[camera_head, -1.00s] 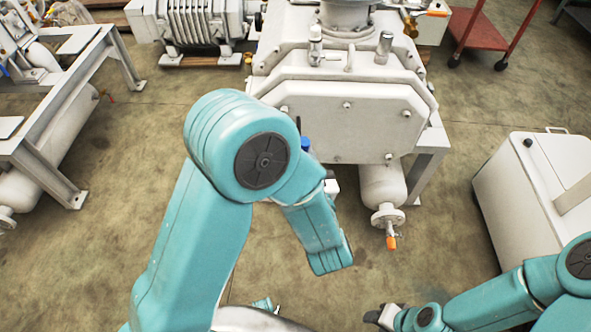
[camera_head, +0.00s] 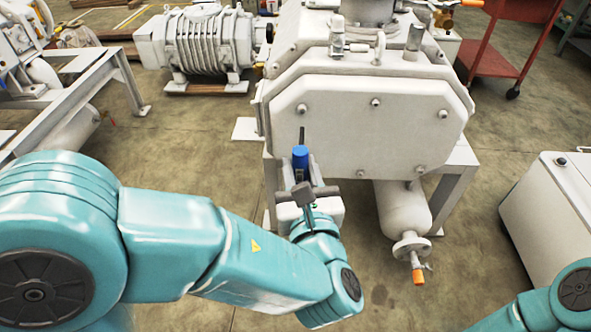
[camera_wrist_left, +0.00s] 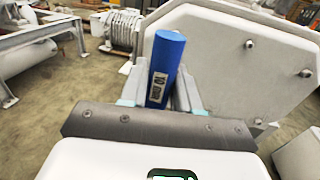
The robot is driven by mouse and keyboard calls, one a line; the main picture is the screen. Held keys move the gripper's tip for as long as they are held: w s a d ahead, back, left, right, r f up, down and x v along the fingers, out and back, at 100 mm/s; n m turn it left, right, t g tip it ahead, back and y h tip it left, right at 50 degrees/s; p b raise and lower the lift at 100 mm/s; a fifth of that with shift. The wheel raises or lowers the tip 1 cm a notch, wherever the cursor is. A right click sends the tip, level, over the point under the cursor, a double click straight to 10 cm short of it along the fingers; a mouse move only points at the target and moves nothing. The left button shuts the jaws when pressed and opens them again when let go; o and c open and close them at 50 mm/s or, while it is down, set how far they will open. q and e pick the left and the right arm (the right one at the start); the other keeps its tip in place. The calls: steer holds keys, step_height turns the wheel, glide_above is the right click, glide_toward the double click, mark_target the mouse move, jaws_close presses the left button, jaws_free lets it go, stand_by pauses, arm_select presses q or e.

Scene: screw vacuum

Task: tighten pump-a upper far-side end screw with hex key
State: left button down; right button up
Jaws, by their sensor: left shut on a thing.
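A white pump with a flat eight-sided end cover (camera_head: 345,140) stands ahead. Screw heads sit around the cover, including an upper left screw (camera_head: 302,108), an upper middle screw (camera_head: 375,102) and an upper right screw (camera_head: 442,114). My left gripper (camera_head: 301,170) is shut on the blue handle of the hex key (camera_head: 300,155). The key's dark shaft points up, its tip just below the upper left screw in the picture; I cannot tell whether they touch. In the left wrist view the blue handle (camera_wrist_left: 166,68) stands between the fingers and hides its shaft. My right gripper is out of view.
An orange-handled drain valve (camera_head: 418,272) hangs under the pump, right of my left arm. A white cabinet (camera_head: 550,210) stands at right and a red cart (camera_head: 500,50) behind it. A grey frame (camera_head: 100,90) stands at left. Floor is clear between.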

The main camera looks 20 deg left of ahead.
mark_target(300, 145)
arm_select(q)
steer(key=shift+a, duration=0.1)
steer(key=shift+w+a, duration=0.1)
steer(key=shift+w, duration=0.1)
steer(key=shift+x, duration=1.05)
steer(key=shift+w+a, duration=0.1)
steer(key=shift+w, duration=0.7)
steer(key=shift+w+a, duration=0.15)
steer(key=shift+w, duration=0.6)
steer(key=shift+w, duration=0.2)
